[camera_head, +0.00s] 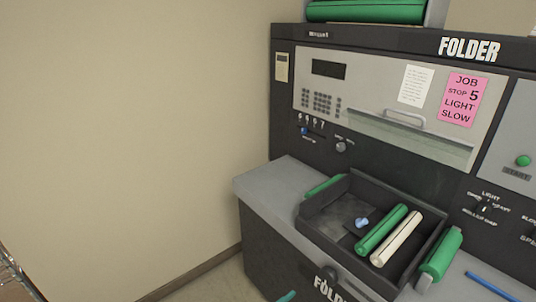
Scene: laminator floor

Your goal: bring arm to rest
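Neither my arm nor my gripper can be made out in the head view. The dark machine labelled FOLDER (385,50) fills the right side of the view. An open dark tray (318,228) sits on its grey ledge. In the tray lie a green roller (382,232), a cream roller (397,240) beside it, and a small light-blue piece (361,222).
A green roller (440,255) lies at the tray's right side, with a blue stick (490,286) nearby. A pink sign (463,99) reads JOB STOP 5 LIGHT SLOW. A metal rack-like object (12,272) shows at lower left. The beige wall (120,130) is bare.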

